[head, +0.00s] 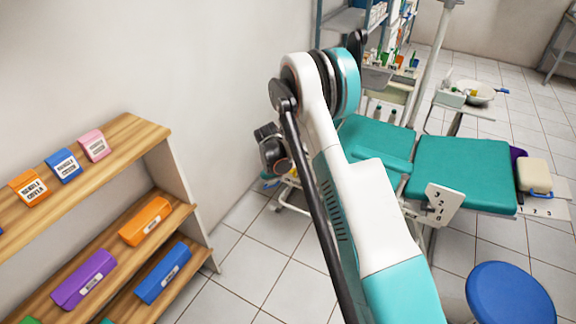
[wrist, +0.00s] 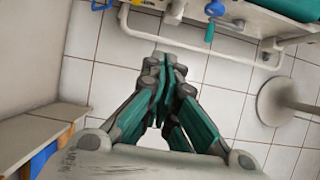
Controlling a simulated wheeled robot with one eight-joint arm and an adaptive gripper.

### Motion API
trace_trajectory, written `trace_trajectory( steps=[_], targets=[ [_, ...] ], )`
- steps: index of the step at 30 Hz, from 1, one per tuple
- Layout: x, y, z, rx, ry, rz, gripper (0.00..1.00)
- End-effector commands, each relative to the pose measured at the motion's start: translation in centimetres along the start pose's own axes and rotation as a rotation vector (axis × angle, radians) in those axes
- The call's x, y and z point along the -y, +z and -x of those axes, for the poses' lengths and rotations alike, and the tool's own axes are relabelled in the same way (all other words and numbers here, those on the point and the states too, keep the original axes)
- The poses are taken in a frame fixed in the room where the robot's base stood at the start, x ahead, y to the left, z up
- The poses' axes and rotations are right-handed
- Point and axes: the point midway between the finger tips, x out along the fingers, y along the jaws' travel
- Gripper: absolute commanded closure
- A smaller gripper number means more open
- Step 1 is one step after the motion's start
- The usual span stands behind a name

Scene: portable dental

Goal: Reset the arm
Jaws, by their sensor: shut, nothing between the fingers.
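My gripper (wrist: 170,62) shows in the wrist view with its fingers together and nothing between them. It points down over bare floor tiles. In the head view my arm (head: 345,175) is raised and stretches from the bottom right up to the top centre, with its elbow joint high. The arm hides the gripper's fingertips in the head view.
A wooden shelf (head: 152,131) with coloured boxes stands at the left. A green dental chair (head: 455,170) stands right of centre, partly behind my arm. A blue stool (head: 510,293) is at the lower right. Tiled floor (head: 262,275) between shelf and chair is clear.

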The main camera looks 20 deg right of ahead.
Motion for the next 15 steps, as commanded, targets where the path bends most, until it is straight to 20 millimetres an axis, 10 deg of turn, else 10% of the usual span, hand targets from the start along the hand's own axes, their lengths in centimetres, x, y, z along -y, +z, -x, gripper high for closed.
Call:
trace_trajectory(
  steps=[15],
  targets=[
    [-0.02,0.14,0.54,0.000,0.004,-0.014,1.00]
  ],
)
